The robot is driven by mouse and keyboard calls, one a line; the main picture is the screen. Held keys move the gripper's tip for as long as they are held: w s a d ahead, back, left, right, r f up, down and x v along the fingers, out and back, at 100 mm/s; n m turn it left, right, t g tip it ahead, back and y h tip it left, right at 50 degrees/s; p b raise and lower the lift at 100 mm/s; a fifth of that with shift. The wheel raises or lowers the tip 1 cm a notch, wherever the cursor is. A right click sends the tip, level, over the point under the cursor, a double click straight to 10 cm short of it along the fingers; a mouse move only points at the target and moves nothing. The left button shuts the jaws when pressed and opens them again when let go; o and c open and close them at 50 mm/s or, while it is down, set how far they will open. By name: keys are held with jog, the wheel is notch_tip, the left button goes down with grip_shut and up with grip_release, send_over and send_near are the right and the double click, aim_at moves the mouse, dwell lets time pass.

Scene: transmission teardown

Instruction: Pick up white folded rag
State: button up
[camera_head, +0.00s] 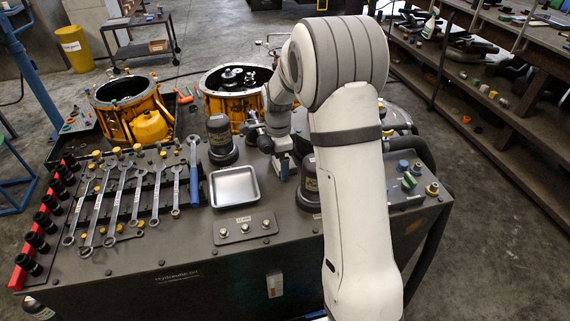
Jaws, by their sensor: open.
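I cannot make out a white folded rag in this view; part of the bench is hidden behind my arm. My gripper (284,167) is partly visible just left of my arm, low over the dark bench (180,272), pointing down. It is small in the picture and partly covered by my own links. It is open, and I see nothing held in it. It is to the right of an empty silver tray (234,187).
Several wrenches (121,192) and a blue-handled tool (194,172) lie left of the tray. Dark sockets (40,222) line a red rail. Black capped cylinders (220,140) stand near the gripper. Yellow housings (125,105) stand behind the bench. Shelving (510,110) is at right.

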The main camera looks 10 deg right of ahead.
aim_at(279, 163)
jog(key=c, duration=1.1)
jog(key=shift+o, duration=0.2)
jog(key=shift+r, duration=0.15)
notch_tip(279, 163, up, 18)
dwell(0.4)
jog(key=o, duration=0.4)
jog(key=c, duration=0.3)
jog(key=shift+s+f, duration=0.1)
jog(key=shift+f, duration=0.1)
